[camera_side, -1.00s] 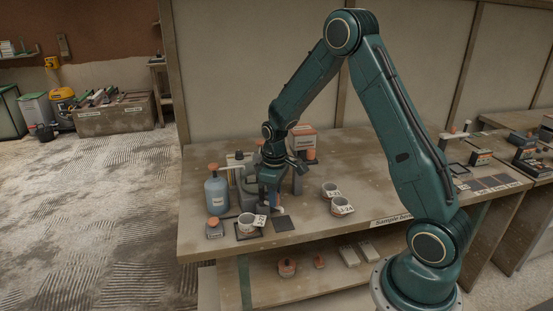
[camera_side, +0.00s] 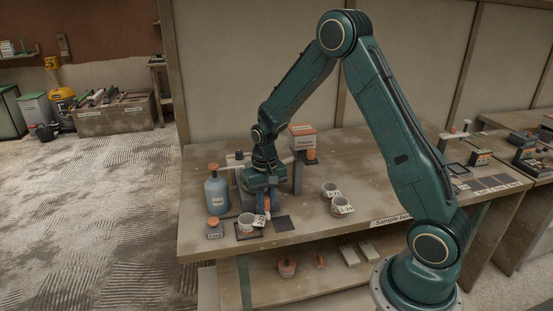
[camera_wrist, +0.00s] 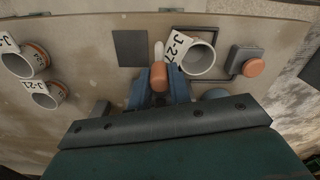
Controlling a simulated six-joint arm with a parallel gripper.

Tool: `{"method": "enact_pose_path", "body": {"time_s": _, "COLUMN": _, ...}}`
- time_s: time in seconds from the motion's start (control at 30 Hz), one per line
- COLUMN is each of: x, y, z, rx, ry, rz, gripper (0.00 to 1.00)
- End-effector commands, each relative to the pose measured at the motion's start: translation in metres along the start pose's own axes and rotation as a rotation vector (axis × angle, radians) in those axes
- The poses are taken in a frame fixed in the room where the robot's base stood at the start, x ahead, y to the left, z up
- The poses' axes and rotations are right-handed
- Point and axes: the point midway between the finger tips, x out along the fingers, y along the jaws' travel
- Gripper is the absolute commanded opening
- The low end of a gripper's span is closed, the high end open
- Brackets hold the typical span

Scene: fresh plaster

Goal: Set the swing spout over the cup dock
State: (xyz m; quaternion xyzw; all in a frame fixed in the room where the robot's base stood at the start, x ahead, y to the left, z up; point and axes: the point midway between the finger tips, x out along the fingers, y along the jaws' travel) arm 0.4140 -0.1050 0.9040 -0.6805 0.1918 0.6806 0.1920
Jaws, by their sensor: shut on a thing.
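My gripper (camera_wrist: 159,92) points down and is shut on an orange grip (camera_wrist: 158,76), which I take for the swing spout's handle; a pale spout-like tip (camera_wrist: 158,50) extends beyond it. In the side view, my gripper (camera_side: 264,203) is at the dispenser, just behind the cup labelled J-27 (camera_side: 246,219). That cup also shows in the wrist view (camera_wrist: 199,54), within a dark square frame (camera_wrist: 234,60) that looks like the cup dock. The pale tip lies left of the cup in the wrist view, between it and a dark square pad (camera_wrist: 130,48). The spout's base is mostly hidden.
A blue-grey bottle with an orange cap (camera_side: 216,193) stands left of the dispenser. An orange-topped box (camera_side: 215,229) sits in front of it. Two labelled cups (camera_side: 341,206) stand to the right. An orange-and-white box (camera_side: 302,138) is behind. The table's middle right is clear.

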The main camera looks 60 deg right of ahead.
Motion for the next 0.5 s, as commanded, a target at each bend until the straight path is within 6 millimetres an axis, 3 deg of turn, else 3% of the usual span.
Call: {"method": "enact_pose_path", "body": {"time_s": 0.5, "x": -0.001, "y": -0.02, "z": -0.01, "rx": 0.49, "ry": 0.002, "rz": 0.0, "gripper": 0.0}}
